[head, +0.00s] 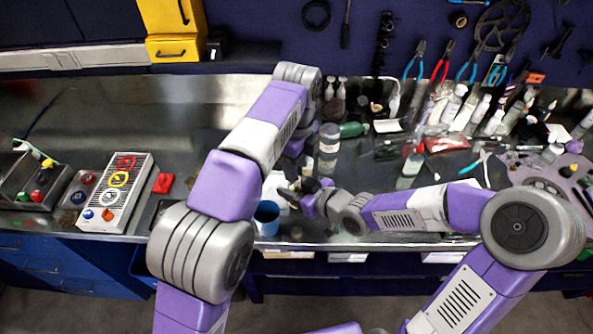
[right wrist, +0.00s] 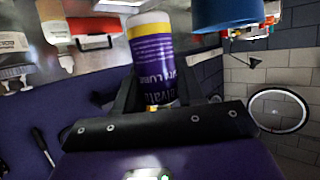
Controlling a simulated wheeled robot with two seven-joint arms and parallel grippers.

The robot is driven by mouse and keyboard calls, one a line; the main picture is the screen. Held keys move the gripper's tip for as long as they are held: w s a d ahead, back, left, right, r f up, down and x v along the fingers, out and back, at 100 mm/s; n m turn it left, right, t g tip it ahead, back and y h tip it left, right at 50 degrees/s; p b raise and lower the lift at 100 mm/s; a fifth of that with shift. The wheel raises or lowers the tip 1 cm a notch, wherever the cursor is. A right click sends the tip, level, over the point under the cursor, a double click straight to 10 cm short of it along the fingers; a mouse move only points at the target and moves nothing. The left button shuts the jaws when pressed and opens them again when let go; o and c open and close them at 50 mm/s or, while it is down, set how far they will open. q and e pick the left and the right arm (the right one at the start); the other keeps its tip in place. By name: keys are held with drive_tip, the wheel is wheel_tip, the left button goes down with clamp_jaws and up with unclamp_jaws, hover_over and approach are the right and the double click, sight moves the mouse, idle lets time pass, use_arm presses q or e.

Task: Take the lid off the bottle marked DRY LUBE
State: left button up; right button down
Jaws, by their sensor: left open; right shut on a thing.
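A purple bottle with a yellow band and a white end (right wrist: 158,62) stands between my right fingers in the right wrist view. My right gripper (right wrist: 168,92) is shut on this bottle. In the head view my right gripper (head: 308,188) is low over the front of the bench, where the bottle is hard to make out. My left gripper (head: 294,160) is open close by, mostly hidden behind its own arm. I cannot tell whether it touches the bottle or its lid.
A blue cup (head: 267,214) stands at the bench's front edge, close to both grippers. A clear jar (head: 329,140) and a green bottle (head: 353,130) stand behind. Many bottles and tools crowd the right. A button box (head: 118,190) is at the left.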

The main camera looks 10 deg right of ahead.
use_arm(q)
drive_tip(key=shift+r, duration=0.6)
drive_tip(key=shift+c, duration=0.2)
wheel_tip(320, 180, up, 3)
drive_tip(key=m, duration=0.3)
drive_tip(key=shift+f, duration=3.8)
drive_tip(key=shift+c, duration=0.2)
clamp_jaws()
drive_tip(key=shift+n, duration=1.6)
drive_tip(key=shift+o, duration=0.5)
unclamp_jaws()
